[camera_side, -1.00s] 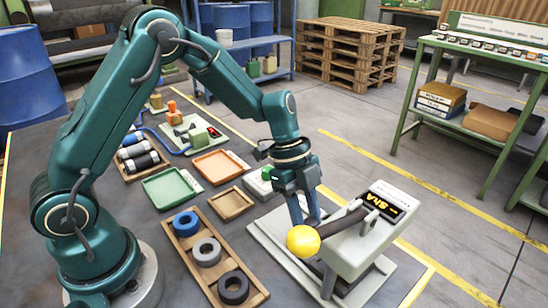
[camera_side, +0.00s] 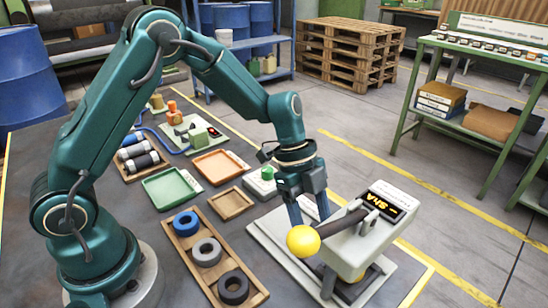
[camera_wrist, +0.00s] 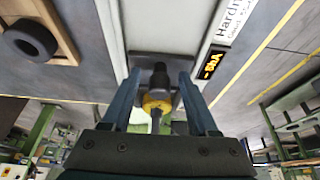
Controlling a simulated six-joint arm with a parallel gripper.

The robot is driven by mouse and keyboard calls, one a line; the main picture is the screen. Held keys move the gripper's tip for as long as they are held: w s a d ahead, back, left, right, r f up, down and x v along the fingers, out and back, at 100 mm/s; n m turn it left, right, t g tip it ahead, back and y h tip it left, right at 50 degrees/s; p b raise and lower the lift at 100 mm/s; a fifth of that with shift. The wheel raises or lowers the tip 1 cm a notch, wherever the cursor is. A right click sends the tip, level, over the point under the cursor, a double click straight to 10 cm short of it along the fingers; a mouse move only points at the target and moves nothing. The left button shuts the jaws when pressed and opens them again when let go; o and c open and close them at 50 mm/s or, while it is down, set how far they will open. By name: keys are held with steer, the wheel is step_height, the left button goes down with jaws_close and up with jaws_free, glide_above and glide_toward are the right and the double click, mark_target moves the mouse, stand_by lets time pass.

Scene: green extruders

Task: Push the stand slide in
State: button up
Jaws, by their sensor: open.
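A grey hardness tester with a digital display (camera_side: 382,208) stands on a pale base plate (camera_side: 262,232) at the front right of the table. A dark lever with a yellow ball knob (camera_side: 303,240) sticks out from it toward the left. My gripper (camera_side: 312,217) is open, pointing down just behind the knob. In the wrist view its two blue fingers (camera_wrist: 157,95) stand apart, with a dark shaft and yellow part between them. I cannot tell if they touch it. The stand slide is not clearly distinguishable; a bit of yellow shows low under the tester's head.
A wooden rack (camera_side: 213,262) with blue, grey and black rings lies left of the tester. A green tray (camera_side: 170,187), an orange tray (camera_side: 217,165) and a small wooden tray (camera_side: 234,203) lie behind it. A box with a green button (camera_side: 262,182) stands close behind my gripper.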

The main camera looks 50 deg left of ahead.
steer(key=shift+r, duration=2.15)
steer(key=a+r, duration=0.4)
steer(key=a, duration=0.3)
steer(key=s+d+r+n+t+y, duration=0.1)
steer(key=s+r+n+t+y, duration=0.15)
steer(key=s+r, duration=0.5)
steer(key=s+a+f+n+t+y, duration=0.2)
steer(key=s+n, duration=0.5)
steer(key=n, duration=0.8)
steer(key=shift+s+a+f+t, duration=0.35)
steer(key=shift+a+t, duration=0.2)
steer(key=shift+a, duration=0.25)
